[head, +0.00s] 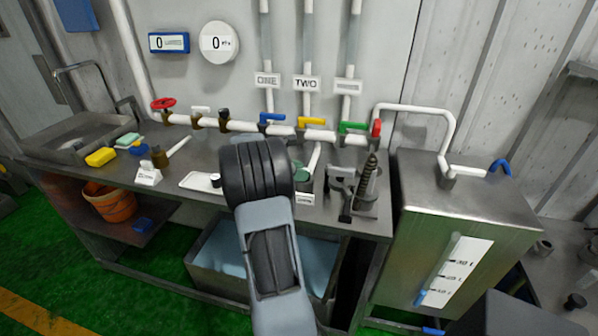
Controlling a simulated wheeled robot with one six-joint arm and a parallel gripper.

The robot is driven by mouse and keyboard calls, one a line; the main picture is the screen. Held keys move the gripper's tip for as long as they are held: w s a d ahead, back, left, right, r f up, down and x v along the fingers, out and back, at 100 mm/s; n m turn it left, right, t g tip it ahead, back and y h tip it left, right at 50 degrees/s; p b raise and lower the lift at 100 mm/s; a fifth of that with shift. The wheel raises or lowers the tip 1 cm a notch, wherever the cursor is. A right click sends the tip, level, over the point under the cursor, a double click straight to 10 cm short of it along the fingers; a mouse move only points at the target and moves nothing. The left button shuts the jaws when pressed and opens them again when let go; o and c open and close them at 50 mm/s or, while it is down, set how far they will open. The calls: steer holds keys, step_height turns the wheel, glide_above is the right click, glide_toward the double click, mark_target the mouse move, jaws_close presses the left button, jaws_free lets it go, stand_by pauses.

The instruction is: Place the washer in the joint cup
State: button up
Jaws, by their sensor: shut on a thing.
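My arm reaches up from the bottom middle over the bench, and its dark wrist covers the bench centre. My gripper's fingers are hidden behind the wrist. I cannot make out the washer. A green round piece (301,174) sits just right of my wrist, under a bent white pipe and behind a small white label. It may be the joint cup, but it is partly covered and I cannot tell. A white tray (197,183) lies left of my wrist, with a small dark-and-white piece (215,180) at its right end.
Pipes with coloured valves run along the wall. A steel tank (425,225) stands right. A water basin (215,262) sits below.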

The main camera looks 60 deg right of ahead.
steer(key=shift+f, duration=0.2)
steer(key=o, duration=0.9)
steer(key=shift+r, duration=0.1)
steer(key=v, duration=1.1)
steer(key=s+a+f+m+t+y, duration=0.1)
steer(key=s+a+m+t+y, duration=0.1)
steer(key=a, duration=1)
steer(key=s+a+f+m+t+y, duration=0.2)
steer(key=a+m+t+y, duration=0.2)
steer(key=a, duration=0.8)
steer(key=s+a+f+m+t+y, duration=0.1)
steer(key=s+a+m+t+y, duration=0.2)
steer(key=a, duration=0.9)
steer(key=shift+a+f+m+t+y, duration=0.1)
steer(key=shift+f+m+t+y, duration=0.25)
steer(key=shift+m+t, duration=0.45)
